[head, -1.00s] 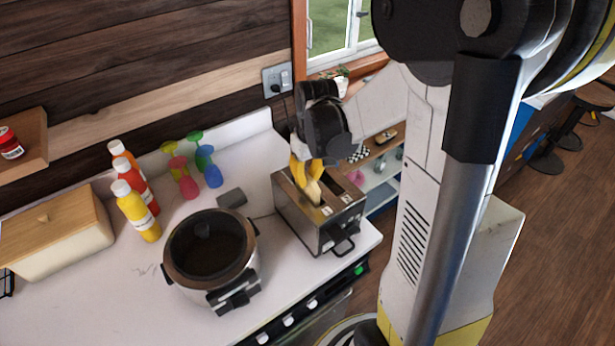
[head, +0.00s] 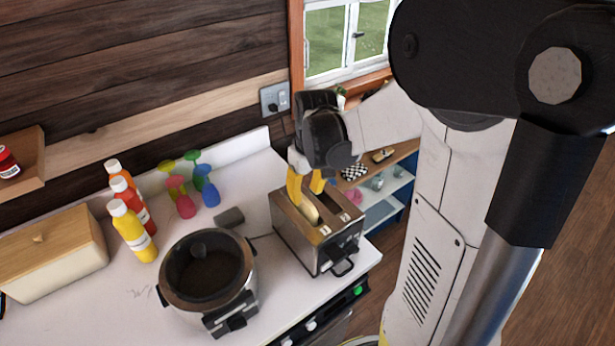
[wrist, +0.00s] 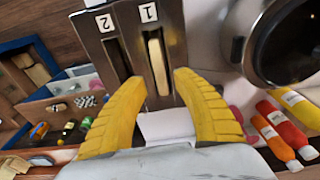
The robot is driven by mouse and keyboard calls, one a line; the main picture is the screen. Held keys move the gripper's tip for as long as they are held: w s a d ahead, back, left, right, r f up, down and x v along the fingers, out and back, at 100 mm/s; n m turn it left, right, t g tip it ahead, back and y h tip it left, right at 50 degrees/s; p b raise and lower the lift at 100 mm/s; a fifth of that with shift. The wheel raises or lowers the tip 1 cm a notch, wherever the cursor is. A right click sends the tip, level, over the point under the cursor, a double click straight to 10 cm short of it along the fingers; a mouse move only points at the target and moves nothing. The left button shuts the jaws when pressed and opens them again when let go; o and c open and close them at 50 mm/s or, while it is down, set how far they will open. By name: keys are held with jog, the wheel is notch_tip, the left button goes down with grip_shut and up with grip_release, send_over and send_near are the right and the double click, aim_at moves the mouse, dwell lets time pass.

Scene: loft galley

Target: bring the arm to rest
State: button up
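My gripper (head: 306,185) has yellow fingers and hangs just above the steel toaster (head: 310,232) on the counter. In the wrist view the fingers (wrist: 160,95) are spread apart with nothing between their tips. A pale slice, which looks like bread (wrist: 159,65), sits in the toaster slot marked 1. It also shows in the head view (head: 309,210), close to the fingers. The slot marked 2 (wrist: 116,60) looks empty. Whether a finger touches the toaster cannot be told.
A round cooker (head: 207,272) stands left of the toaster. Several bottles (head: 132,228), coloured goblets (head: 186,205), a grey block (head: 229,217) and a wooden-lidded bin (head: 50,250) are further left. A window (head: 345,40) and shelf (head: 385,190) lie behind my arm.

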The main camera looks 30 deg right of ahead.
notch_tip(320, 180, up, 9)
jog(key=s, duration=0.1)
jog(key=shift+s+r, duration=0.15)
jog(key=s+a+f+t+b, duration=0.3)
jog(key=s+a+f+b, duration=0.1)
jog(key=a+f+b, duration=0.2)
jog(key=s+a+f+t+b, duration=0.2)
jog(key=s+a+f+b, duration=0.3)
jog(key=a+f+b, duration=0.2)
jog(key=f+b, duration=0.1)
jog(key=b, duration=0.1)
jog(key=shift+a+f+t+b, duration=0.25)
jog(key=shift+f+t+b, duration=0.1)
jog(key=shift+t+b, duration=0.05)
